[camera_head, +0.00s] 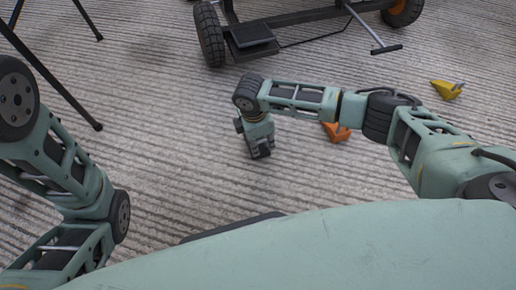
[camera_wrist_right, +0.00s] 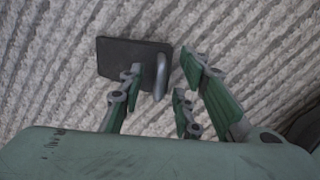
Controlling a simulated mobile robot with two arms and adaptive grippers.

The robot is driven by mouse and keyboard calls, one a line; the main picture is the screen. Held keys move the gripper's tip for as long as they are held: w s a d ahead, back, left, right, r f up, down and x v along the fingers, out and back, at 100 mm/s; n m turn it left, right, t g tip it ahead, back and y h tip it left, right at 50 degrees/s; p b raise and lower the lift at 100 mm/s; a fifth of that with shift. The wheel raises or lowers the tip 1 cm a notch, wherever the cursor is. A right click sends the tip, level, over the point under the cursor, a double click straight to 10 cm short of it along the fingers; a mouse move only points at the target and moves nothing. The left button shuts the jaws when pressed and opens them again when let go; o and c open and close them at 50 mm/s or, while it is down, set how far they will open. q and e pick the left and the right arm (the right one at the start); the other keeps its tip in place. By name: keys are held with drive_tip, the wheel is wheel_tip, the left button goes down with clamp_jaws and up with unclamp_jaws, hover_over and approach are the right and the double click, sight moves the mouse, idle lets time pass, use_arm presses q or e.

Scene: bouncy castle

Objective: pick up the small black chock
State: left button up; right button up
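The small black chock (camera_wrist_right: 122,57) lies on the ribbed ground in the right wrist view. It shows as a dark block with a grey metal handle (camera_wrist_right: 161,74) at its right side. My right gripper (camera_wrist_right: 165,85) is open above it, with one finger overlapping the block in the picture and two fingers to the right of the handle. I cannot tell whether any finger touches it. In the head view my right gripper (camera_head: 260,152) points down at the ground, and I cannot make out the black chock there. My left gripper is out of view; only my left arm shows.
An orange chock (camera_head: 336,132) lies partly behind my right forearm. A yellow chock (camera_head: 446,90) lies farther right. A wheeled cart frame (camera_head: 252,35) stands at the back. Thin dark stand legs (camera_head: 60,78) reach the ground at left. Ground left of my right gripper is clear.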

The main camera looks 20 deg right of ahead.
drive_tip(key=shift+f, duration=0.1)
drive_tip(key=shift+c, duration=0.5)
clamp_jaws()
